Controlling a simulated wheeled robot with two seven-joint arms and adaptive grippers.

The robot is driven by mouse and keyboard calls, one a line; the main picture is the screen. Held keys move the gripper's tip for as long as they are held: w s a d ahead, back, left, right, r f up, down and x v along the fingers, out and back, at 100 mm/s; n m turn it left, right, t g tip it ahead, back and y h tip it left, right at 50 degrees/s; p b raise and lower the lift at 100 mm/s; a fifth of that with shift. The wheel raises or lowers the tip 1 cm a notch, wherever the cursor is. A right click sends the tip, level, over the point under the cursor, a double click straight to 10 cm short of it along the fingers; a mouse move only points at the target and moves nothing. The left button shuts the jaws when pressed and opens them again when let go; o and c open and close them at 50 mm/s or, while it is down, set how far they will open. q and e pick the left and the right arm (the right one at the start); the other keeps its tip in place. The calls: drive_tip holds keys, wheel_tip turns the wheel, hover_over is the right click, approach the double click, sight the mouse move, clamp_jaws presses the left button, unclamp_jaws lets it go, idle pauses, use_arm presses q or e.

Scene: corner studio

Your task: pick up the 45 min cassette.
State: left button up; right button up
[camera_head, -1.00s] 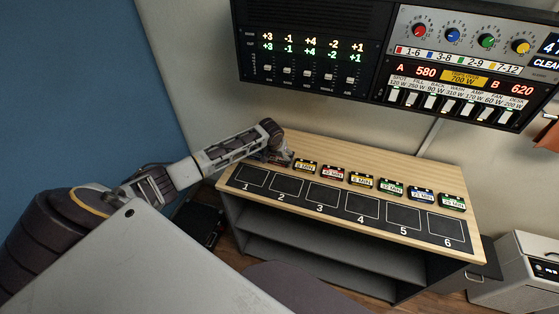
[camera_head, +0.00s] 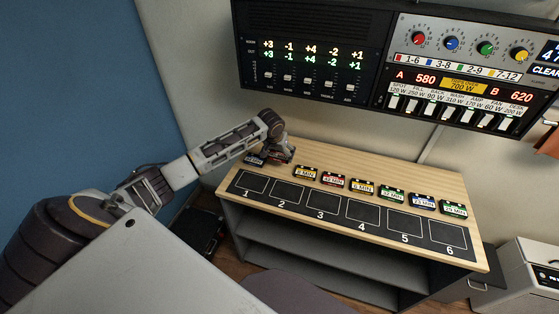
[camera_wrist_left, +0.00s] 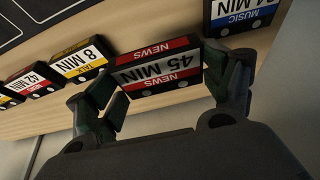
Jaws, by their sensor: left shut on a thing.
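The 45 MIN cassette (camera_wrist_left: 158,68) is black with a red and white NEWS label, which shows upside down in the left wrist view. My left gripper (camera_wrist_left: 165,82) is shut on it, with one finger at each short end. The cassette looks larger than its neighbours and seems held a little above the wooden tabletop (camera_wrist_left: 190,20). In the head view my left gripper (camera_head: 277,156) is over the left back part of the table and mostly hides the cassette. My right gripper is not in view.
A blue-labelled MUSIC cassette (camera_wrist_left: 236,14) lies beside the held one, at the row's left end in the head view (camera_head: 256,160). The 8 MIN cassette (camera_wrist_left: 79,61) is on the other side, with several more beyond. A black strip with numbered squares (camera_head: 343,211) runs along the front.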

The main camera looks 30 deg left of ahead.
sight(280, 155)
use_arm(q)
drive_tip(key=shift+r, duration=1.8)
